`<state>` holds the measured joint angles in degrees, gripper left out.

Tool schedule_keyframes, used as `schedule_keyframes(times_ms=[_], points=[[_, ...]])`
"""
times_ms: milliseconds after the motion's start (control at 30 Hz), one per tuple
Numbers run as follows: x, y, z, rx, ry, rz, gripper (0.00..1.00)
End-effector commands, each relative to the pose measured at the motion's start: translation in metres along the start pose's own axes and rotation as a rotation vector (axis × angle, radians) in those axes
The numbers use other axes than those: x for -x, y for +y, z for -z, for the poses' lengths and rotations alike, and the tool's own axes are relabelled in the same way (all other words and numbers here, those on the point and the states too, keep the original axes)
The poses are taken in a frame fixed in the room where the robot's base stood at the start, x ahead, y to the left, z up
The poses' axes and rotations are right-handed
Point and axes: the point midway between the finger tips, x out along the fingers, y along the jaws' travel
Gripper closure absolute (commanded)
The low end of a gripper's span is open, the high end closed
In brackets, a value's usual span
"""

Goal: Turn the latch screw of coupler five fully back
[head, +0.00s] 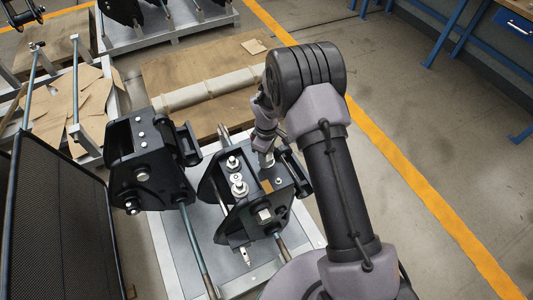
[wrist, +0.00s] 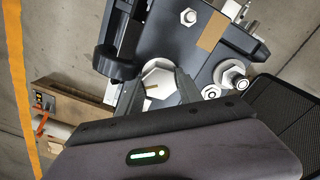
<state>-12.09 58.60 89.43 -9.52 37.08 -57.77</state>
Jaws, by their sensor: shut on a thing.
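A black coupler (head: 246,205) stands on a light metal pallet, with several bolts and nuts on its upper face; I cannot read a number on it. A large silver hex head (wrist: 157,76), apparently the latch screw, sits in this coupler beside a dark lug. My gripper (wrist: 158,92) is shut on the hex head, one finger on each side. In the head view my gripper (head: 266,158) comes down at the coupler's upper right. The wrist view shows the coupler body (wrist: 180,45) too. The fingers hide part of the screw.
A second black coupler (head: 150,165) stands close on the left. A dark mesh panel (head: 60,220) is at the lower left. Flattened cardboard (head: 75,105) and a wooden board (head: 185,75) lie behind. Open floor (head: 440,150) lies to the right beyond a yellow line.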

Motion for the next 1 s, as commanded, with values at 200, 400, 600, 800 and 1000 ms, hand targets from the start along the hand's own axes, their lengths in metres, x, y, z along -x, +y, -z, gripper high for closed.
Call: schedule_keyframes(times_ms=[200, 400, 600, 800, 1000], points=[[0.0011, 0.0000, -0.0002, 0.200, -0.001, 0.001, 0.98], [0.0013, 0.0002, 0.0000, 0.390, 0.000, 0.000, 0.98], [0.0014, 0.0005, 0.0002, 0.581, 0.000, -0.001, 0.98], [0.0011, 0.0004, 0.0000, 0.770, 0.000, -0.001, 0.98], [0.0011, 0.0003, -0.0001, 0.959, 0.000, 0.000, 0.98]])
